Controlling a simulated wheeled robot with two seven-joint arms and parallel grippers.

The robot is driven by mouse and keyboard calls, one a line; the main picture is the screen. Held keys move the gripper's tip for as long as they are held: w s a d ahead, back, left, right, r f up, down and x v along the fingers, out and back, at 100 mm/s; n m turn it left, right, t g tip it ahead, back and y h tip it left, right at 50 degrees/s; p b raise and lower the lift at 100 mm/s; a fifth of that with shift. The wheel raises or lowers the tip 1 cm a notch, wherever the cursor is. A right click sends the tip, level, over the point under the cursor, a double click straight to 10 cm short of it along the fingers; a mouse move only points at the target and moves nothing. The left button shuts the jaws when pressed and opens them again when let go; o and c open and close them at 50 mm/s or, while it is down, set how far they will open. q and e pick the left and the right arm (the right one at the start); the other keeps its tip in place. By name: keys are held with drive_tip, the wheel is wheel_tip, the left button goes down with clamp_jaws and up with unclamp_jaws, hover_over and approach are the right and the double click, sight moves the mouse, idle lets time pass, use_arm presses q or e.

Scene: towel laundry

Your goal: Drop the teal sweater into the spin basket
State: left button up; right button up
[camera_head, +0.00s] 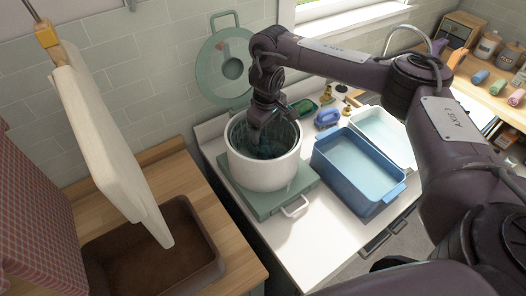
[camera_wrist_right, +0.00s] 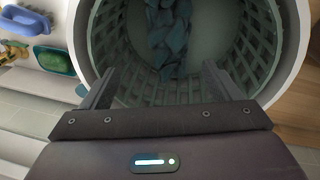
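The spin basket (camera_wrist_right: 225,62) is a dark slatted basket inside a white round drum (camera_head: 262,174). The teal sweater (camera_wrist_right: 170,38) lies crumpled at the bottom of the basket in the right wrist view; in the head view it is mostly hidden by my arm. My right gripper (camera_wrist_right: 160,84) points down into the basket mouth, fingers spread apart with nothing between them. The sweater lies beyond the fingertips. My left gripper does not show in either view.
A blue tub (camera_head: 352,168) of water stands right of the drum, with a paler basin (camera_head: 388,132) behind it. A round lid (camera_head: 226,66) stands open behind the drum.

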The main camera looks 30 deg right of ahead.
drive_tip(key=shift+s+f, duration=0.1)
wheel_tip(320, 180, up, 8)
drive_tip(key=s, duration=0.1)
drive_tip(key=shift+a+p, duration=0.35)
drive_tip(key=shift+p, duration=0.1)
drive_tip(key=shift+f, duration=0.15)
idle(0.3)
